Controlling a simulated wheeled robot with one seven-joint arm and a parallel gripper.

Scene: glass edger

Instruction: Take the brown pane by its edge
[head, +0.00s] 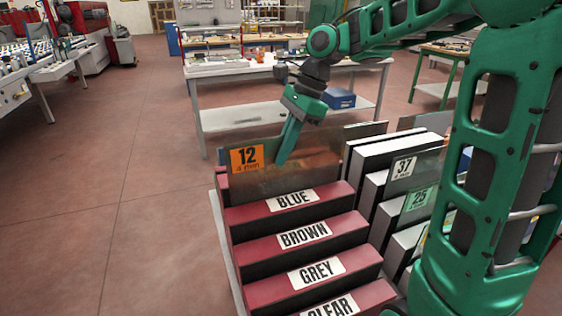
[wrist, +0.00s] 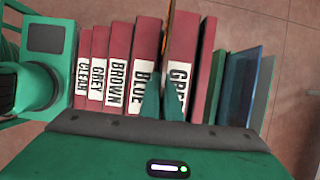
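A see-through brownish pane (head: 312,172) with an orange tag reading 12, 4 mm stands upright behind the block labelled BLUE (head: 294,199) in the red rack. In the wrist view, a thin orange-brown edge (wrist: 171,18) shows between the BLUE block and the block whose label starts with GRE. My gripper (head: 281,160) points down at the pane, its tips overlapping the upper part of it in the head view. In the wrist view my gripper's fingers (wrist: 163,103) are close together over that same slot. Whether they touch or clamp the pane cannot be made out.
Blocks labelled BROWN (head: 304,235), GREY (head: 317,271) and CLEAR step toward me. A second rack with panes tagged 37 (head: 403,167) and 25 (head: 419,199) stands at right. A workbench (head: 240,72) stands behind. The floor at left is clear.

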